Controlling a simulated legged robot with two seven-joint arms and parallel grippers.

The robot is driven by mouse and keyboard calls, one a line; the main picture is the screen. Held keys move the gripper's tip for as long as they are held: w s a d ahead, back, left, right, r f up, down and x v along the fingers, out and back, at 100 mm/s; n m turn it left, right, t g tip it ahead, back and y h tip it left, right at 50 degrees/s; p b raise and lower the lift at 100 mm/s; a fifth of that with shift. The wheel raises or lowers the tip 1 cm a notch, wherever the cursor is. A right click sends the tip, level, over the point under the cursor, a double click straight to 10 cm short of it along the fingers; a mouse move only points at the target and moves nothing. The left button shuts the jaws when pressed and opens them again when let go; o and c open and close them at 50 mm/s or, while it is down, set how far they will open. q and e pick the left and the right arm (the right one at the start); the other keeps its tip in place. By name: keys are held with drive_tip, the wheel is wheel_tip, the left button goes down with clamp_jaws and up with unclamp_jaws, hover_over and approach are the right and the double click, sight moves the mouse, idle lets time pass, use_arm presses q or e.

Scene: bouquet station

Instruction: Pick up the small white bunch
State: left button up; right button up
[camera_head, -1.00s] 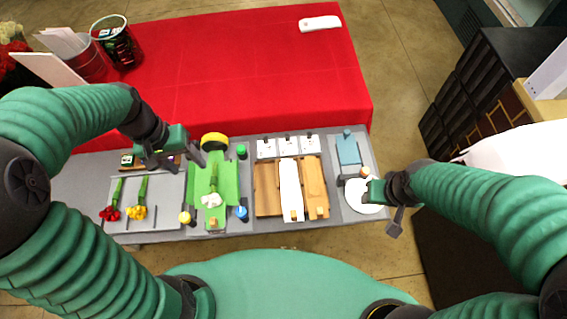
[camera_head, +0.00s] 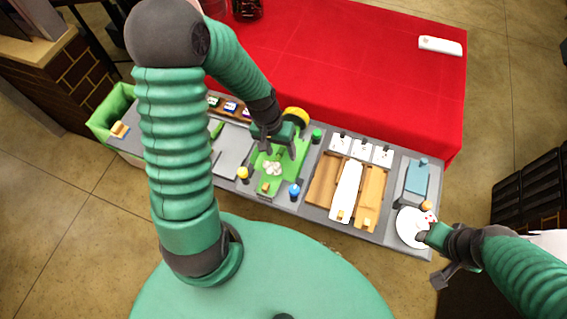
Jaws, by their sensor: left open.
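The small white bunch (camera_head: 273,168) lies on a bright green sheet (camera_head: 262,185), its white flower heads toward me. Its stems are mostly hidden under the gripper. My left gripper (camera_head: 279,152) is open over the stem end of the bunch, with its fingers on either side. I cannot tell whether they touch it. My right gripper (camera_head: 430,258) is open and empty at the far right, beside a white round plate (camera_head: 408,227).
Wooden and white boards (camera_head: 345,192) lie right of the green sheet. Yellow (camera_head: 242,173), blue (camera_head: 294,190) and green (camera_head: 316,135) knobs stand around the sheet. A grey tray (camera_head: 232,150) is on the left, partly behind my arm. A red-covered table (camera_head: 350,70) stands behind.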

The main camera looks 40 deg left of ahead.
sight(281, 156)
use_arm(q)
drive_tip(key=shift+h, duration=0.3)
drive_tip(key=a+f, duration=0.3)
drive_tip(key=f, duration=0.1)
drive_tip(key=shift+w+a, duration=0.3)
drive_tip(key=shift+a, duration=0.1)
drive_tip(key=shift+d+r, duration=0.15)
drive_tip(key=shift+d, duration=0.15)
drive_tip(key=shift+c, duration=0.5)
drive_tip(key=d, duration=0.3)
drive_tip(key=shift+s+r, duration=0.2)
drive_tip(key=shift+r, duration=0.2)
drive_tip(key=c, duration=0.7)
drive_tip(key=shift+d, duration=0.1)
drive_tip(key=shift+c, duration=1.3)
drive_tip(key=shift+a, duration=0.2)
clamp_jaws()
drive_tip(key=shift+a+f, duration=0.15)
drive_tip(key=shift+a, duration=0.6)
drive_tip(key=shift+s+a, duration=0.15)
use_arm(e)
drive_tip(key=a, duration=0.3)
drive_tip(key=shift+a+r, duration=0.1)
drive_tip(key=shift+r, duration=0.25)
